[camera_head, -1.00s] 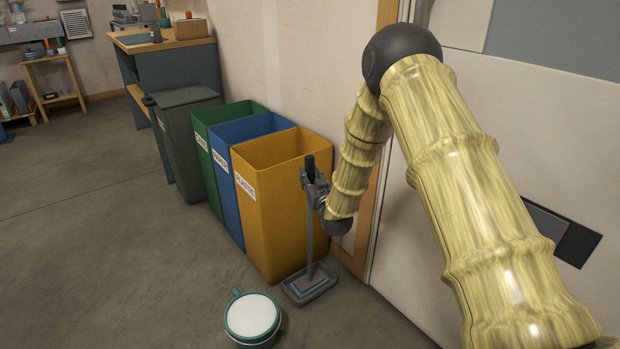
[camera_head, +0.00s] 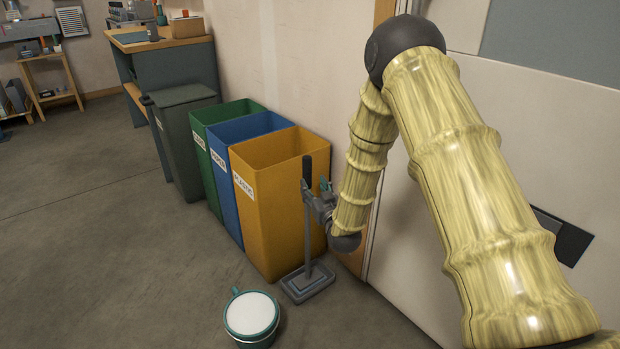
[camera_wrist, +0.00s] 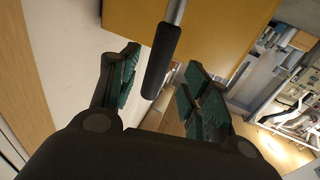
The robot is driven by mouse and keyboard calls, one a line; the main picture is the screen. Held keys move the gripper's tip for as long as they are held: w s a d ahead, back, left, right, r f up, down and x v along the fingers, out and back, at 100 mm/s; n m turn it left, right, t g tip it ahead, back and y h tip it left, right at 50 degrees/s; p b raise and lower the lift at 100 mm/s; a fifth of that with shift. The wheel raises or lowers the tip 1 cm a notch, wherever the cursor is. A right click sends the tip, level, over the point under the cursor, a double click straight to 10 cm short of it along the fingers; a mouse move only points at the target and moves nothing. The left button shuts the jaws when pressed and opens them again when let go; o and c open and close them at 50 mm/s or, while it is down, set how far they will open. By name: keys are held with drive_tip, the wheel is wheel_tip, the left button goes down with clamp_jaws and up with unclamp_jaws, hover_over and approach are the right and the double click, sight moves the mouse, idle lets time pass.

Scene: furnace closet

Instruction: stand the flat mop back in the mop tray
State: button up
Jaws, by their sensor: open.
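The flat mop (camera_head: 308,229) stands upright in front of the yellow bin, its thin grey pole topped by a black grip. Its foot is at the low grey mop tray (camera_head: 290,293) on the floor, and the flat head appears to sit inside the rim. My gripper (camera_head: 316,188) is open beside the upper pole, on its right. In the wrist view the black grip (camera_wrist: 163,58) shows between my two spread teal-padded fingers, with gaps on both sides. The tray is not visible in the wrist view.
The yellow bin (camera_head: 270,215) stands close behind the mop, with blue (camera_head: 228,190) and green (camera_head: 205,160) bins beyond it. A white-topped bucket (camera_head: 252,315) is just left of the tray. The wall is close on the right. Floor at the left is clear.

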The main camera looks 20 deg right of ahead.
drive_tip(key=s+a+f+g, duration=0.3)
drive_tip(key=s+f+g, duration=0.5)
drive_tip(key=s+f, duration=1.5)
drive_tip(key=s+f+g, duration=0.3)
drive_tip(key=s, duration=0.8)
drive_tip(key=s+a+f+g, duration=0.1)
drive_tip(key=s+f+g, duration=0.1)
drive_tip(key=s, duration=0.9)
drive_tip(key=s+f+g, duration=0.3)
drive_tip(key=s+g, duration=0.2)
drive_tip(key=s, duration=0.6)
drive_tip(key=shift+s+a+f+m+p, duration=0.3)
drive_tip(key=shift+a+f+m+p, duration=0.05)
drive_tip(key=shift+m+p, duration=0.1)
drive_tip(key=shift+r, duration=0.1)
wheel_tip(320, 180, up, 32)
drive_tip(key=p, duration=3.2)
drive_tip(key=shift+h, duration=0.3)
